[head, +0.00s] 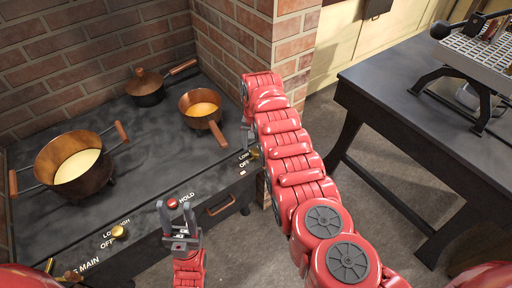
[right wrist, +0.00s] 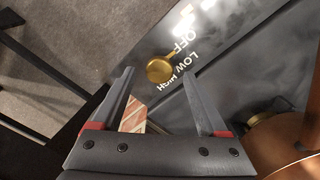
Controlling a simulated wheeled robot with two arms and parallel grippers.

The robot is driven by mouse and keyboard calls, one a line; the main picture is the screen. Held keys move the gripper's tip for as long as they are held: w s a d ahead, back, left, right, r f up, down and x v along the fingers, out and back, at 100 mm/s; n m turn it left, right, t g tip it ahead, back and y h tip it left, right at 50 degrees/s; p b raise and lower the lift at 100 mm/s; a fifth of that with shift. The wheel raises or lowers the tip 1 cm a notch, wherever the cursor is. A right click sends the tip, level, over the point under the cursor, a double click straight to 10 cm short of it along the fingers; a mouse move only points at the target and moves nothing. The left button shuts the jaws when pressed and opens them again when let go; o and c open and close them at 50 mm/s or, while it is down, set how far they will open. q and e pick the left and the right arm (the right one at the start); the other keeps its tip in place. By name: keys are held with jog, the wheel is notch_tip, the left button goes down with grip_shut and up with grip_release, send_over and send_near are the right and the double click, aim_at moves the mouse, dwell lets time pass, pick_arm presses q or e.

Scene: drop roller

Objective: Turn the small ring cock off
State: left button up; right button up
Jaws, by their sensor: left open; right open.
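A brass cock (head: 253,153) sits at the right end of the stove's front panel, partly hidden by my right arm. It also shows in the right wrist view (right wrist: 159,70), with a short lever stub towards the upper right and OFF, LOW and HIGH printed beside it. My right gripper (right wrist: 158,82) is open, with the cock just beyond and between its fingertips, apparently not touching. In the head view my right gripper is mostly hidden by its arm. A second brass cock (head: 118,232) is on the left of the panel. My left gripper (head: 177,222) is open and empty near the panel's middle.
A red button (head: 172,203) marked HOLD is close to my left gripper. A large copper pot (head: 62,158), a lidded pot (head: 146,92) and a small copper pan (head: 201,112) stand on the stove. Brick walls are behind. A dark table (head: 400,85) stands right.

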jog(key=shift+f, duration=0.9)
jog(key=shift+c, duration=0.4)
